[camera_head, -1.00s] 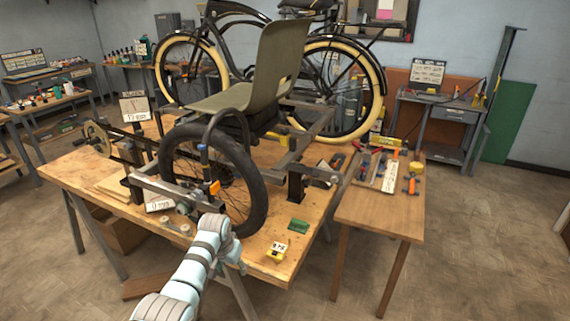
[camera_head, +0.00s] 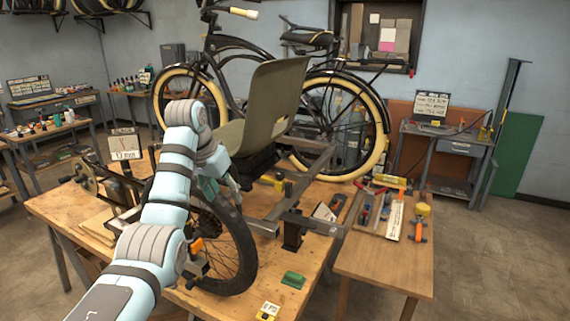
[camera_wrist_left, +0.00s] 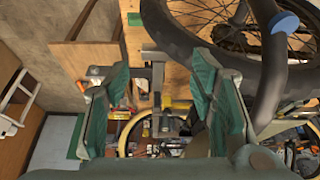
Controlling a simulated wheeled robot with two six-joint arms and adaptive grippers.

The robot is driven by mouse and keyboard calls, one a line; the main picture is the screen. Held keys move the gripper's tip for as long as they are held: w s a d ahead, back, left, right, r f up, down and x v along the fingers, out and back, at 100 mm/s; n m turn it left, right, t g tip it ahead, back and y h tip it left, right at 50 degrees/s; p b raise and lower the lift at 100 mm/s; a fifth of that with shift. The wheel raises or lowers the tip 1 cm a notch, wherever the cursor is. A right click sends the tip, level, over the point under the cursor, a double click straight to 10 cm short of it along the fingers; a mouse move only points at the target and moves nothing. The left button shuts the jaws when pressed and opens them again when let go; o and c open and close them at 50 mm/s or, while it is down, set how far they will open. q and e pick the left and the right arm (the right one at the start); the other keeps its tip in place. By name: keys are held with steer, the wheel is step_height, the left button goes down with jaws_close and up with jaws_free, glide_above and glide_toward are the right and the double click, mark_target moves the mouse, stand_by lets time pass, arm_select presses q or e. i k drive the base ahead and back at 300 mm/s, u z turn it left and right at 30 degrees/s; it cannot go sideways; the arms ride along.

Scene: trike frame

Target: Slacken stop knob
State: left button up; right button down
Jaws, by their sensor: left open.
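The trike frame (camera_head: 265,227) stands on the wooden workbench (camera_head: 70,205), with a seat (camera_head: 268,105) and a black-tyred wheel (camera_head: 246,262). I cannot surely tell which part is the stop knob. A small orange part (camera_head: 196,245) shows beside the wheel, and a yellow part (camera_head: 279,184) shows on the frame under the seat. My left gripper (camera_head: 232,190) is above the wheel, near the seat. In the left wrist view its green-padded fingers (camera_wrist_left: 162,108) are wide apart with nothing held between them. A grey frame bar (camera_wrist_left: 157,75) shows beyond the gap. My right gripper is not in view.
A side table (camera_head: 375,262) at the right holds a tool tray, a ruler-like strip and an orange-handled tool (camera_head: 418,231). A green block (camera_head: 293,280) lies at the bench's front. A bicycle (camera_head: 340,110) stands behind. My left arm hides part of the bench.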

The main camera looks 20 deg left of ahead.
mark_target(280, 176)
steer(key=i, duration=1.15)
steer(key=z, duration=0.3)
